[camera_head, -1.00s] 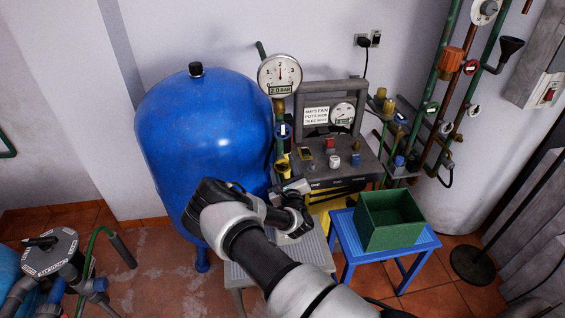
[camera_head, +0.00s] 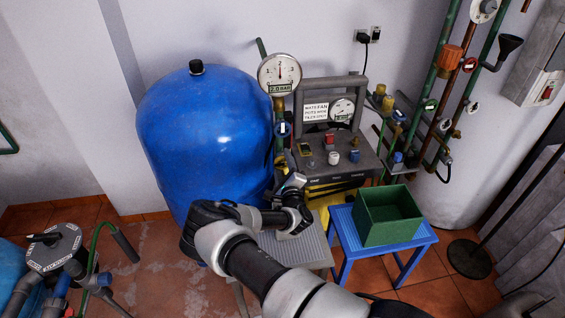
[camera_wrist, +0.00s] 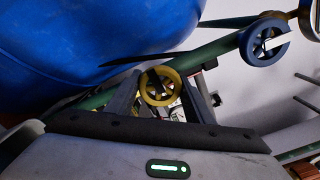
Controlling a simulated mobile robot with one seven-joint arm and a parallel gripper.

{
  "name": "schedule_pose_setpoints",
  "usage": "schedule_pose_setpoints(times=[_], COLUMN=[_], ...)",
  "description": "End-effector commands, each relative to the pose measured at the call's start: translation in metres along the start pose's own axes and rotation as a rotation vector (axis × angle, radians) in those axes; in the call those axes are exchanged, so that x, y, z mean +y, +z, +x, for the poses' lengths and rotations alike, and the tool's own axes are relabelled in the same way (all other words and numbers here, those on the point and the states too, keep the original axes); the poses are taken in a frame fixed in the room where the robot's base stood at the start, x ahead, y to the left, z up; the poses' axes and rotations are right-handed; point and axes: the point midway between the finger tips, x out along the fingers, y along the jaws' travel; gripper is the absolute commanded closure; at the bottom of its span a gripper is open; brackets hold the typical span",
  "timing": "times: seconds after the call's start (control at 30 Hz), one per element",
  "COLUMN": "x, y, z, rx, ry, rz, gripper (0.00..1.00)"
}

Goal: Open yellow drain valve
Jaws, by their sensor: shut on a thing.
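The yellow valve wheel (camera_wrist: 160,86) sits on a green pipe and shows between my gripper's fingers in the wrist view. My gripper (camera_wrist: 163,92) is shut on this wheel, one dark finger on each side. In the head view my gripper (camera_head: 291,183) is at the pipe between the blue tank and the grey control unit, and it hides the yellow wheel. A blue valve wheel (camera_head: 283,130) sits higher on the same pipe and also shows at the upper right of the wrist view (camera_wrist: 264,41). A round gauge (camera_head: 280,74) tops the pipe.
The large blue tank (camera_head: 205,135) stands close on the left. The control unit (camera_head: 345,160) is close on the right. A green bin (camera_head: 390,215) rests on a blue stool (camera_head: 345,235). A grey step (camera_head: 300,250) is below my arm. Pipes with valves line the right wall.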

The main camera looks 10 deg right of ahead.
Motion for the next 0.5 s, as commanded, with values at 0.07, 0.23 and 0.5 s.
schedule_pose_setpoints(times=[0.07,0.23,0.5], x=[0.0007,0.0007,0.0005], y=[-0.0022,-0.0023,-0.002], z=[-0.001,-0.001,-0.0009], rx=[0.004,0.004,0.004], ry=[0.002,0.002,0.002], rz=[-0.007,-0.008,-0.007], gripper=[0.75,0.75,0.34])
